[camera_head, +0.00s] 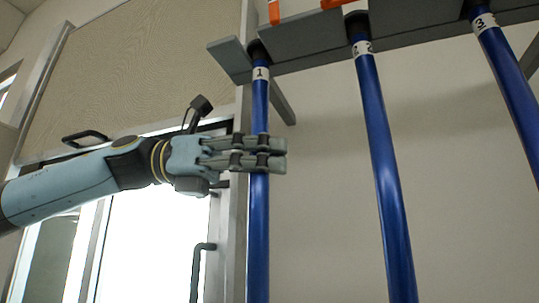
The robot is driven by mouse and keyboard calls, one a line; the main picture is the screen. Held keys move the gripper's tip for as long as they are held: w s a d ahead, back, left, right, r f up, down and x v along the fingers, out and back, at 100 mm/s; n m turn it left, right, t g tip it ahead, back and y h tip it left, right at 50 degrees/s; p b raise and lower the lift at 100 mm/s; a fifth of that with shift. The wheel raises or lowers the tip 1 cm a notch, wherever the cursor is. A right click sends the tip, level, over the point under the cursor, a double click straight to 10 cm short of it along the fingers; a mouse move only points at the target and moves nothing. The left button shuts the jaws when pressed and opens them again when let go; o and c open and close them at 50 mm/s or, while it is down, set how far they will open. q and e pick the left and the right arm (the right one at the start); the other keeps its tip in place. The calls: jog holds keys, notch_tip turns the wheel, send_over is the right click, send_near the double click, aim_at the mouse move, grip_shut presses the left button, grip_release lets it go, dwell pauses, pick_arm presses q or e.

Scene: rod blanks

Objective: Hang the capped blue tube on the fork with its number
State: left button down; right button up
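A blue tube labelled 1 (259,105) stands upright with its dark capped top (257,50) at the first fork (231,60) of the grey rack. Whether the fork carries it is not clear. My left gripper (275,152) reaches across this tube from the left, below its label. My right gripper is out of view.
The grey rack beam (430,25) runs along the top right. Orange parts (274,12) show above it. A glass door (155,250) with a dark handle (199,265) is behind my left arm. The gap between tubes 1 and 2 is clear.

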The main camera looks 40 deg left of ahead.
pick_arm(q)
jog(key=c, duration=1.4)
grip_release()
jog(key=shift+o, duration=0.2)
jog(key=shift+r, duration=0.1)
notch_tip(320, 180, up, 10)
notch_tip(320, 180, down, 9)
jog(key=p, duration=0.1)
